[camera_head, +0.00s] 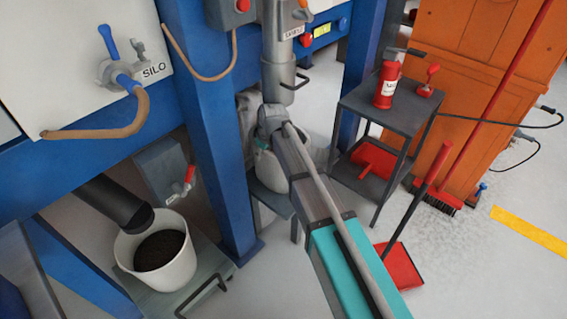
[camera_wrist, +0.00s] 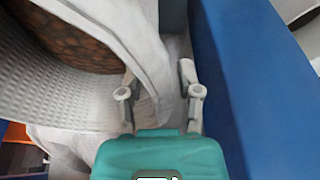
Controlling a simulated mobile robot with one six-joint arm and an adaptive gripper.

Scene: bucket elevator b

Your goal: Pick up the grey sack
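The grey sack (camera_head: 268,167) sits on a low dark stand behind the blue post, partly hidden by my arm. In the wrist view its pale woven cloth (camera_wrist: 85,95) fills the left side, with brown contents inside its open mouth. My gripper (camera_wrist: 158,75) has its two fingers apart, with a fold of the sack's rim between them. I cannot tell whether either finger touches the cloth. In the head view my gripper's fingertips are hidden behind the arm and post.
A blue post (camera_head: 207,120) stands close beside the sack; a blue surface (camera_wrist: 245,90) is right of my gripper. A metal spout (camera_head: 278,50) hangs above. A white bucket (camera_head: 127,255) stands left. A dark cart (camera_head: 377,103) with a red bottle stands right.

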